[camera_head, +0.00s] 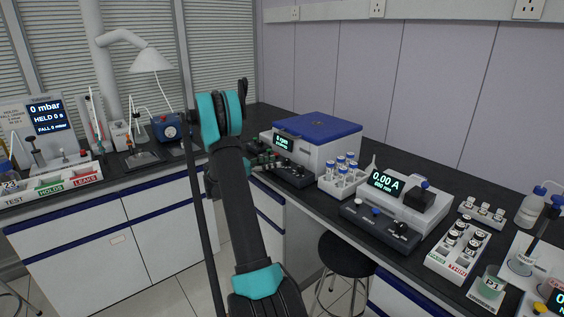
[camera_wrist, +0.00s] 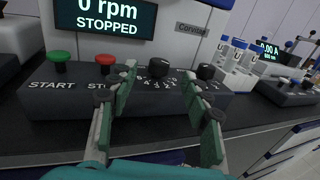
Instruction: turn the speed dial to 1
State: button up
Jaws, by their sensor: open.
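In the wrist view a dark control panel (camera_wrist: 60,100) carries a black dial (camera_wrist: 159,67) with small white marks around it, and a second black dial (camera_wrist: 206,71) to its right. I cannot read which one is the speed dial, nor either setting. My gripper (camera_wrist: 159,76) is open, with its green finger pads apart on either side of the first dial in the picture; the right finger partly covers the marks of the second. No contact is clear. The display (camera_wrist: 104,17) reads 0 rpm, STOPPED. In the head view the panel (camera_head: 290,174) is partly hidden by my arm.
A green START button (camera_wrist: 62,57) and a red STOP button (camera_wrist: 105,60) stand left of the dials. The blue-lidded white machine (camera_head: 318,127) rises behind the panel. A rack of blue-capped vials (camera_head: 342,178) and a photometer-like device (camera_head: 400,205) stand to the right.

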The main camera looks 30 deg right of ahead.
jog(key=shift+v, duration=2.55)
